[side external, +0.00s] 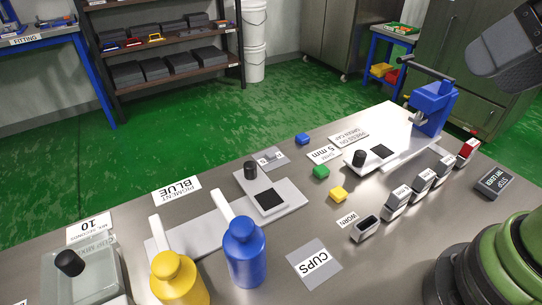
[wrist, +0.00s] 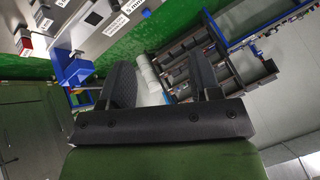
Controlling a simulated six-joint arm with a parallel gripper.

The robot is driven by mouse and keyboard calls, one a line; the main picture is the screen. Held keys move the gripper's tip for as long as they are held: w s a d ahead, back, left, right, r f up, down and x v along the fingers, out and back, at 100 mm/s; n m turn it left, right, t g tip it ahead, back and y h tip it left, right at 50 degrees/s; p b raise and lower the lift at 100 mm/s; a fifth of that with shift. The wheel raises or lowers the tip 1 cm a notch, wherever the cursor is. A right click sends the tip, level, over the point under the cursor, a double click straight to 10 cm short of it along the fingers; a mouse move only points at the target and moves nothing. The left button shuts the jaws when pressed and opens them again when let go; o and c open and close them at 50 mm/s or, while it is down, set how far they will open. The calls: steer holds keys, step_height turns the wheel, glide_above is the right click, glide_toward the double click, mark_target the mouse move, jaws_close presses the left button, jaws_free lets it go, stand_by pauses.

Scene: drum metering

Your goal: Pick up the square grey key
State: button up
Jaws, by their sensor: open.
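I cannot make out a square grey key for certain in either view. A row of small grey bins (side external: 397,203) with white labels stands on the right of the steel bench in the side external view, and what lies inside most of them is too small to tell. The bin by the WORN label (side external: 347,218) has a dark inside (side external: 367,224). My gripper (wrist: 160,65) is open and empty in the wrist view, its two dark fingers well apart and raised away from the bench top. A dark part of my arm shows at the upper right of the side external view.
A blue press (side external: 432,107) stands at the far end. Blue (side external: 244,252) and yellow (side external: 178,280) pump bottles stand in front. A dark stop block (side external: 488,187) lies at right.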

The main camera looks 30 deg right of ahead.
steer(key=n+g+h, duration=0.2)
steer(key=n+g, duration=0.2)
steer(key=g, duration=0.2)
glide_above(271, 154)
steer(key=f, duration=2.4)
steer(key=shift+s+f, duration=0.4)
steer(key=shift+w+f, duration=0.2)
steer(key=shift+f, duration=1.35)
steer(key=shift+w+f, duration=0.15)
steer(key=shift+f, duration=1.4)
